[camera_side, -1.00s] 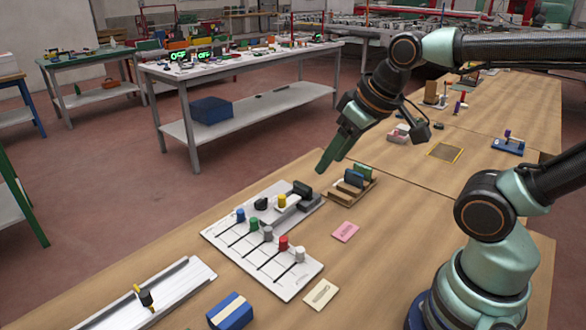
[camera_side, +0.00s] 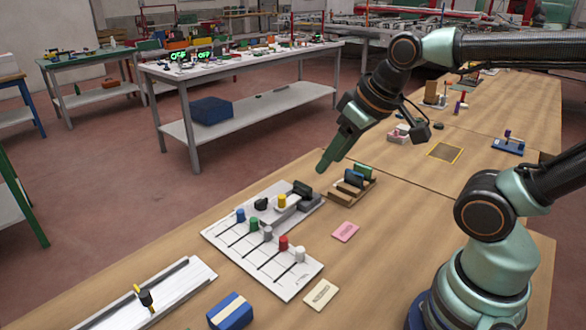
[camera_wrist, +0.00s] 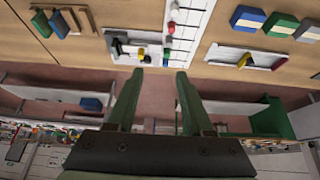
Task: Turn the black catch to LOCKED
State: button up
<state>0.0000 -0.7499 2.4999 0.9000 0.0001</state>
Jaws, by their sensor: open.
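A black piece (camera_side: 302,188), which looks like the catch, sits on a grey base (camera_side: 306,207) at the far end of the white slider board (camera_side: 262,252). In the wrist view the black piece (camera_wrist: 118,46) shows on a pale plate left of my fingers. Its lettering is too small to read, so I cannot tell its setting. My gripper (camera_side: 321,168) is above the table's far edge, behind and apart from the black piece. In the wrist view my gripper (camera_wrist: 154,73) has its two fingers apart, with nothing between them.
Several coloured knobs, including a yellow one (camera_side: 282,201) and a black one (camera_side: 261,204), stand on or beside the board. A rack of blocks (camera_side: 352,184) stands close on the right.

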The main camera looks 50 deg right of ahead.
jog(key=w, duration=0.1)
jog(key=m+g, duration=0.6)
jog(key=m, duration=1.2)
send_over(261, 199)
notch_tip(261, 199, down, 12)
notch_tip(261, 199, down, 12)
jog(key=shift+r, duration=0.25)
jog(key=shift+c, duration=0.3)
grip_shut()
